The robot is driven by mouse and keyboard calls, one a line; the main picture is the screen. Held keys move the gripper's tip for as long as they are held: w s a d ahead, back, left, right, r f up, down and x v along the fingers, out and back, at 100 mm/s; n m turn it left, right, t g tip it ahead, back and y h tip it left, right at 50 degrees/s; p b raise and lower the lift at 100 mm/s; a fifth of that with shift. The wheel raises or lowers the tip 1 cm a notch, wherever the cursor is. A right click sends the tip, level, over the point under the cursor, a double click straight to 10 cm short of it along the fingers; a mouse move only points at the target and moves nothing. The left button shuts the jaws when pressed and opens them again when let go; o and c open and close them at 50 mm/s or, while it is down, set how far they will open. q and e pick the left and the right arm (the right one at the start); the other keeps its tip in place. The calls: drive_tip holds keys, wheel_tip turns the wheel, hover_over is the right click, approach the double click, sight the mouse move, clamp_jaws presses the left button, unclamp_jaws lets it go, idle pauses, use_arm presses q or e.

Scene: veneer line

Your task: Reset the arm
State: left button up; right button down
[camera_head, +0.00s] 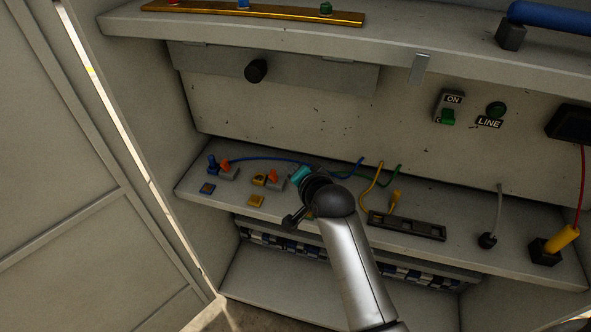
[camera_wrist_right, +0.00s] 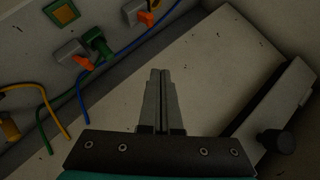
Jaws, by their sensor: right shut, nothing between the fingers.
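My right arm comes up from the bottom of the head view, and its right gripper (camera_head: 299,174) is over the lower shelf (camera_head: 460,222). Its fingertips are hard to make out there. In the right wrist view the gripper (camera_wrist_right: 161,74) has its two grey fingers together with nothing between them. Pale bare surface lies beyond the fingertips, and they appear clear of the plugs. My left gripper is not in view.
Grey sockets with orange levers (camera_head: 273,175) stand on the lower shelf's left. A green plug (camera_wrist_right: 97,45) and blue cable show in the wrist view. A black tray (camera_head: 408,226), a yellow plug (camera_head: 563,238) and a black drawer knob (camera_head: 256,70) are also around.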

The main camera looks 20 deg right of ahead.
drive_tip(key=s+a+f+n+g+b, duration=0.1)
drive_tip(key=s+f+n+g+b, duration=0.15)
drive_tip(key=s+f, duration=0.65)
drive_tip(key=s+f+n+g+b, duration=0.1)
drive_tip(key=s+f+n+b, duration=0.2)
drive_tip(key=f, duration=1.2)
drive_tip(key=s+a+f+n+g+b, duration=0.15)
drive_tip(key=s+f+b, duration=0.35)
drive_tip(key=f, duration=0.8)
drive_tip(key=s+d+f+n+g+b, duration=0.2)
drive_tip(key=s+f, duration=0.7)
drive_tip(key=s, duration=0.6)
drive_tip(key=s+d+f+n+g+b, duration=0.3)
drive_tip(key=s+f, duration=0.7)
drive_tip(key=s, duration=0.4)
drive_tip(key=shift+s+d+n+g+b, duration=0.4)
drive_tip(key=shift+n+g, duration=0.1)
drive_tip(key=shift+n, duration=0.1)
drive_tip(key=shift+f, duration=0.1)
